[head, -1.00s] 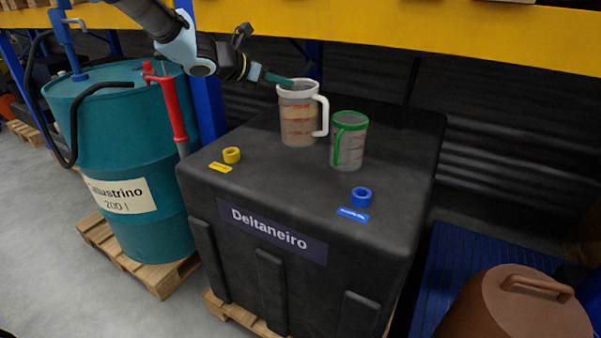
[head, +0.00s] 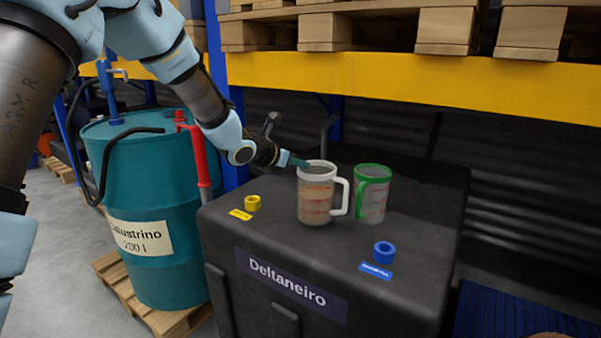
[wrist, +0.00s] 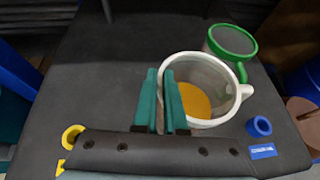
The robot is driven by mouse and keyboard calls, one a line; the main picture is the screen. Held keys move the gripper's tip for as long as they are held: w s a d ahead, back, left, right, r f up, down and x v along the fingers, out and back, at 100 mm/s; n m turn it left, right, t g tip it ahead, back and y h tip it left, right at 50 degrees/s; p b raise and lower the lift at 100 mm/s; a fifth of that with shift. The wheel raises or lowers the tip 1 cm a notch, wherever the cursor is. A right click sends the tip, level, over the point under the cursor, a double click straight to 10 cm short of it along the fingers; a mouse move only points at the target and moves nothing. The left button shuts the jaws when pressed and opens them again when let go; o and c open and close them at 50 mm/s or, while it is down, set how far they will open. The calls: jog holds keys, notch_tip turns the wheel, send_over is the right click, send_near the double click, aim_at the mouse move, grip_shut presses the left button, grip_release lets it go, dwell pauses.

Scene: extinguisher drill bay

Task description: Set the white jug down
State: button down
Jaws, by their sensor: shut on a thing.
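The white jug (head: 314,200) is a clear measuring jug with a white rim, a white handle on its right and red marks. It is upright over the black box top (head: 420,235); I cannot tell for certain whether its base touches. My gripper (head: 303,164) is shut on the left side of its rim. In the wrist view the teal fingers (wrist: 165,80) pinch the wall of the white jug (wrist: 221,64), and orange-yellow contents show inside. The green-rimmed jug (head: 374,200) stands close on the right, beyond the white handle.
A yellow ring (head: 253,203) with a yellow label lies left on the box; a blue ring (head: 383,253) with a blue label lies front right. A teal drum (head: 150,250) with a red-handled pump stands left. A yellow shelf beam (head: 430,90) crosses behind.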

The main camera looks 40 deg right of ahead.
jog(key=shift+f, duration=1.15)
jog(key=shift+f, duration=0.15)
jog(key=c, duration=1)
grip_release()
jog(key=b+v, duration=0.2)
jog(key=v, duration=1)
